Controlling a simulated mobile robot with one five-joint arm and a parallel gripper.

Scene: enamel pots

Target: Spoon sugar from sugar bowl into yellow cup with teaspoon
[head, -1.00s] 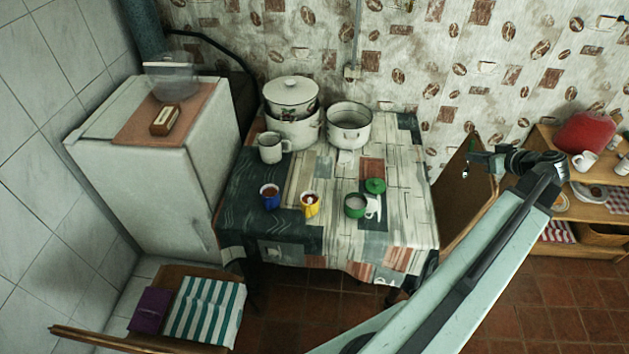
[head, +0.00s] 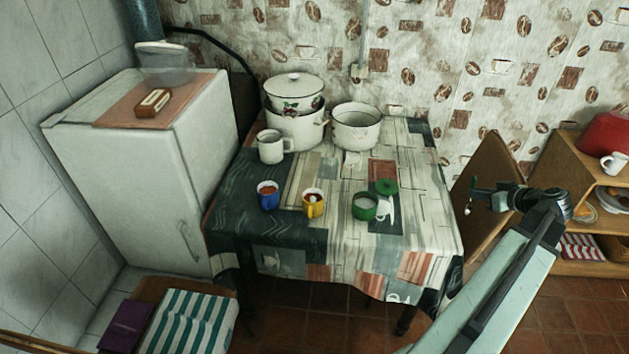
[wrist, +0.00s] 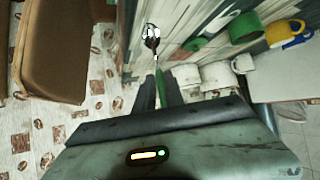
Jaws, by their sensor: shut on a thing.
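The green sugar bowl (head: 364,208) stands open on the table with white sugar inside. Its green lid (head: 387,187) lies behind it. The yellow cup (head: 313,204) with dark reddish contents stands left of the bowl. My gripper (head: 478,198) is right of the table, apart from both. In the wrist view my gripper (wrist: 160,92) is shut on the green handle of the teaspoon (wrist: 163,76). White patches show at the spoon's far end; I cannot tell whether they are sugar or glare. The bowl (wrist: 245,27) and yellow cup (wrist: 279,33) show at right there.
A blue cup (head: 268,195) stands left of the yellow cup. A small white object (head: 385,209) is beside the sugar bowl. A white mug (head: 270,147) and large white pots (head: 357,128) stand at the back. A brown chair back (head: 478,180) is behind my gripper. The table's front is clear.

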